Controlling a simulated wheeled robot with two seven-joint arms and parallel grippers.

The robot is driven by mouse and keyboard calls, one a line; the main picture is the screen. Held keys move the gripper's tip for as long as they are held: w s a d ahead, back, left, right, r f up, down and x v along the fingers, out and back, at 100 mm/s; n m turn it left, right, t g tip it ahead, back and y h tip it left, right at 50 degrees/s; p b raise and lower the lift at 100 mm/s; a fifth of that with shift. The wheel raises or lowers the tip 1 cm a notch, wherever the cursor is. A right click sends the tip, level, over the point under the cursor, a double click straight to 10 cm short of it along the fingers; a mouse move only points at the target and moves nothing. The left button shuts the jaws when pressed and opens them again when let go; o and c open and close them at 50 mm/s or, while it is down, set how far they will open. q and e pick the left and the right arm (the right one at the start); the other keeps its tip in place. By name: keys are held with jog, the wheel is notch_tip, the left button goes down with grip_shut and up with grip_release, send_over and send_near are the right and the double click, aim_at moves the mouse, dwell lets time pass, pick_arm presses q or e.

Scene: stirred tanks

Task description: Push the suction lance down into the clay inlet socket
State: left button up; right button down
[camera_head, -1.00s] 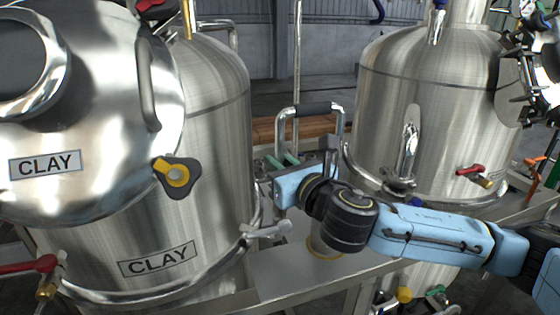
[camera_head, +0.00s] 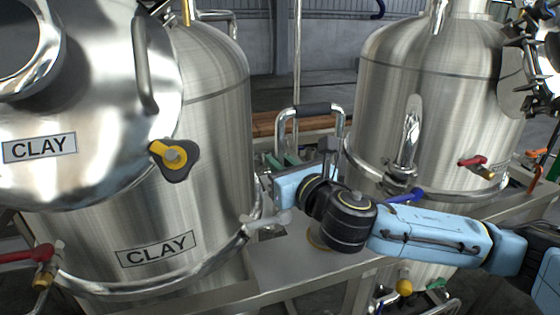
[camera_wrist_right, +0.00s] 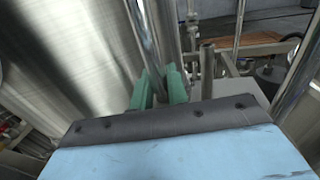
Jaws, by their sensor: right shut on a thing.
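The suction lance appears to be the bent steel tube with a black grip (camera_head: 312,109) in the middle of the head view. My right gripper (camera_head: 281,162) is shut on its left upright leg. In the right wrist view, the green fingertips (camera_wrist_right: 158,88) sit on either side of a steel tube (camera_wrist_right: 166,40). The lance's lower end is hidden behind my right arm. A yellow-edged ring (camera_head: 316,241) shows partly on the plate below my wrist; I cannot tell if it is the clay inlet socket. My left gripper is not in view.
The tank labelled CLAY (camera_head: 205,130) stands close left of the gripper, with its open lid (camera_head: 85,120) in front. Another steel tank (camera_head: 450,110) stands at right, with a red valve handle (camera_head: 473,162). A bare metal plate (camera_head: 275,265) lies below my wrist.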

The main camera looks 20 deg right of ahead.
jog(key=shift+f, duration=0.3)
jog(key=c, duration=1.3)
grip_release()
jog(key=shift+f, duration=0.1)
jog(key=shift+s+d, duration=0.1)
jog(key=shift+s, duration=0.45)
jog(key=p+v, duration=0.6)
jog(key=v, duration=0.6)
jog(key=shift+s, duration=0.1)
